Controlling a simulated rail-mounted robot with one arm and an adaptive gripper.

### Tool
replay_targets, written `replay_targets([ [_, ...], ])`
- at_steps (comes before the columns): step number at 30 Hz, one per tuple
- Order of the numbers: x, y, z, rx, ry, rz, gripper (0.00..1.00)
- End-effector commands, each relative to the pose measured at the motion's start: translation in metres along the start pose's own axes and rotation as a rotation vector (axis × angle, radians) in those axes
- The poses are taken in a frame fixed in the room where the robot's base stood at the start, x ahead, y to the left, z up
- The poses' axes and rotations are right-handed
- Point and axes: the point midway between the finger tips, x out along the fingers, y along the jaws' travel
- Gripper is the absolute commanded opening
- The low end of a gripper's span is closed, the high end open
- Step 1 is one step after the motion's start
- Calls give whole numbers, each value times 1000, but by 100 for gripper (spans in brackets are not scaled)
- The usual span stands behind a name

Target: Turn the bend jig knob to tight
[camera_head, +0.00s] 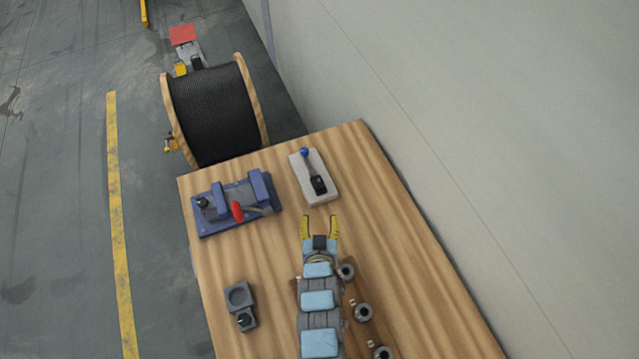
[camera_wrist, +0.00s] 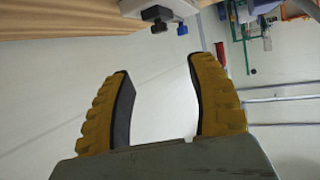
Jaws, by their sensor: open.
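No label marks the bend jig. It may be the blue fixture (camera_head: 236,203) at the table's left back, with a black knob (camera_head: 202,203) on its left and a red handle (camera_head: 237,211). It may also be the small grey block (camera_head: 240,297) at front left, with a round seat and a dark knob (camera_head: 244,320). Which knob is meant, and its setting, I cannot tell. My gripper (camera_head: 320,222) is open and empty, right of both. Its yellow fingers also show apart in the wrist view (camera_wrist: 158,65), with neither candidate between them.
A pale block (camera_head: 322,186) with a blue-tipped lever stands just beyond my gripper on the wooden table (camera_head: 390,245). Several metal rings (camera_head: 363,312) sit right of my arm. A cable reel (camera_head: 214,112) stands behind the table; a wall (camera_head: 480,120) runs along the right.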

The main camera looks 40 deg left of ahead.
Motion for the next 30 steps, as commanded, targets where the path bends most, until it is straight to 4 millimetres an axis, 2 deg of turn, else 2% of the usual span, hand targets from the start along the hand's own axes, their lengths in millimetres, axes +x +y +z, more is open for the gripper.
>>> replay_targets([
  [12,51,-1,0,0,-4,-1,58],
  [30,115,0,0,0,-3,0,58],
])
